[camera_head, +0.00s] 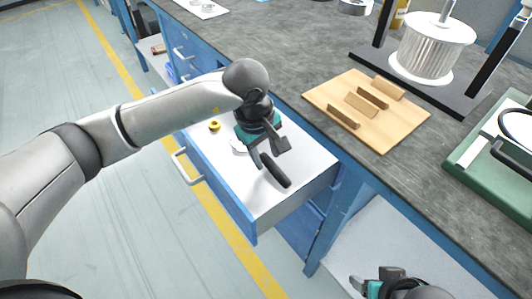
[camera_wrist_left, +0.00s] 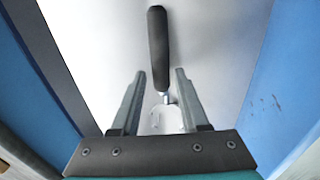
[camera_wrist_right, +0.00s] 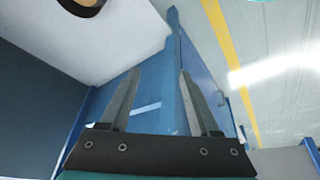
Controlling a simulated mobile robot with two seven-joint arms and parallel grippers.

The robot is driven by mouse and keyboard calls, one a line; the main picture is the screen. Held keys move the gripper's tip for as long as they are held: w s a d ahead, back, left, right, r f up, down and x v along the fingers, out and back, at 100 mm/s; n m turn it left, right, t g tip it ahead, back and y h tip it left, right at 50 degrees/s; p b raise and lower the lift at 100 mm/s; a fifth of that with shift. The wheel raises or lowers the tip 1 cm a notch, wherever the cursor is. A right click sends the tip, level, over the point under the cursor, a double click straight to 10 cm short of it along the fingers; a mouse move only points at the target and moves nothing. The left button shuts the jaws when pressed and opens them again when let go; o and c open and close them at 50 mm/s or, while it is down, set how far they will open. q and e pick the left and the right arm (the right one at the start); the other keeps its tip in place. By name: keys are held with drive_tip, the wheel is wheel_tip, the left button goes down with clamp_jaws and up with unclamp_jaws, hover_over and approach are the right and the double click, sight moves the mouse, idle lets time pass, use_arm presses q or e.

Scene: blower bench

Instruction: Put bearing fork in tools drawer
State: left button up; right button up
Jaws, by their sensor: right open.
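The bearing fork (camera_head: 275,171) has a black handle and appears to lie on the white floor of the open tools drawer (camera_head: 258,201). In the left wrist view the fork (camera_wrist_left: 158,45) has its handle pointing away and its pale metal end between my fingers. My left gripper (camera_head: 270,155) is inside the drawer's outline; its fingers (camera_wrist_left: 158,95) are spread, with visible gaps beside the fork. The fork's metal end is hidden by the gripper in the head view. My right gripper (camera_head: 368,284) is low at the bottom right, open and empty, its fingers (camera_wrist_right: 160,85) apart.
A yellow ring (camera_head: 214,125) and a pale round part (camera_head: 239,146) lie in the drawer's far part. The grey bench top (camera_head: 300,45) holds a wooden slotted block (camera_head: 385,125), a white finned cylinder (camera_head: 432,50) and a green tray (camera_head: 475,185). Floor left of the drawer is clear.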

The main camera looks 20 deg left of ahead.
use_arm(q)
drive_tip(key=shift+o, duration=1.2)
drive_tip(key=shift+r, duration=0.2)
drive_tip(key=shift+a+r, duration=0.1)
drive_tip(key=shift+r, duration=0.25)
wheel_tip(320, 180, up, 14)
drive_tip(key=s+a+p, duration=0.1)
drive_tip(key=s+p, duration=0.1)
drive_tip(key=p, duration=0.3)
drive_tip(key=shift+s+a+p, duration=0.2)
drive_tip(key=shift+s+p, duration=0.05)
drive_tip(key=shift+p, duration=0.05)
use_arm(e)
drive_tip(key=s+f+g, duration=0.2)
drive_tip(key=s+f, duration=0.1)
drive_tip(key=f, duration=0.8)
drive_tip(key=shift+s+d+f, duration=0.2)
drive_tip(key=shift+d+f, duration=0.05)
use_arm(q)
drive_tip(key=shift+f, duration=0.1)
